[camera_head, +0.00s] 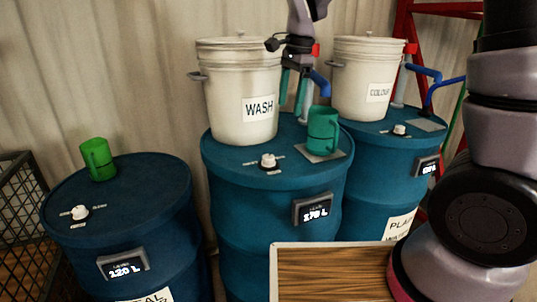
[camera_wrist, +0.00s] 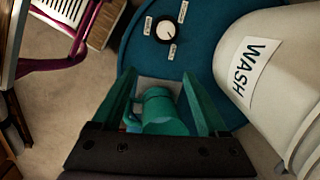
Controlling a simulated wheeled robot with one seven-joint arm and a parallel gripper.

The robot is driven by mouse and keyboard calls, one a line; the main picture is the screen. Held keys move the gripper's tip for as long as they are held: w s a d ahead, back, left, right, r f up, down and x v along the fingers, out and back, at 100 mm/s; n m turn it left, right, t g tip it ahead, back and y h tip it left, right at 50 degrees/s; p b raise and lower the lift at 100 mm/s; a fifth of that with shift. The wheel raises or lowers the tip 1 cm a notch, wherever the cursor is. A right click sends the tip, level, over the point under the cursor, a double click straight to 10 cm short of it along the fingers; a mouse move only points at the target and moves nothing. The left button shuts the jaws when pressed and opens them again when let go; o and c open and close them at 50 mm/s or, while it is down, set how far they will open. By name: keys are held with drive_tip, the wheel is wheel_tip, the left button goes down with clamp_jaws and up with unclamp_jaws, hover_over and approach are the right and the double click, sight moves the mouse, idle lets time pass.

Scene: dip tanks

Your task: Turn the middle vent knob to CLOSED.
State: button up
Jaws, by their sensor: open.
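The middle vent knob (camera_head: 268,160) is a small white knob on a dark base, on top of the middle blue drum (camera_head: 225,150). It also shows near the top of the wrist view (camera_wrist: 166,31), with small labels around it. The label words are too small to read, and I cannot tell the knob's setting. My gripper (camera_head: 296,92) is open, above the drum to the right of the WASH bucket. In the wrist view its teal fingers (camera_wrist: 160,78) are spread, with a teal mug (camera_wrist: 160,110) seen between them. The knob lies beyond the fingertips, apart from them.
The teal mug (camera_head: 322,130) stands on a grey plate on the middle drum. The white WASH bucket (camera_head: 235,95) stands close behind the knob. The left drum (camera_head: 125,220) bears a green mug (camera_head: 97,158) and another knob (camera_head: 79,212). The right drum bears the COLOUR bucket (camera_head: 362,75) and a knob (camera_head: 399,129).

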drive_tip(key=m+h, duration=0.1)
drive_tip(key=m, duration=0.1)
hover_over(268, 156)
wheel_tip(268, 156, down, 6)
drive_tip(key=shift+g, duration=0.3)
wheel_tip(268, 156, down, 10)
drive_tip(key=shift+s+f, duration=0.15)
clamp_jaws()
drive_tip(key=shift+n, duration=0.3)
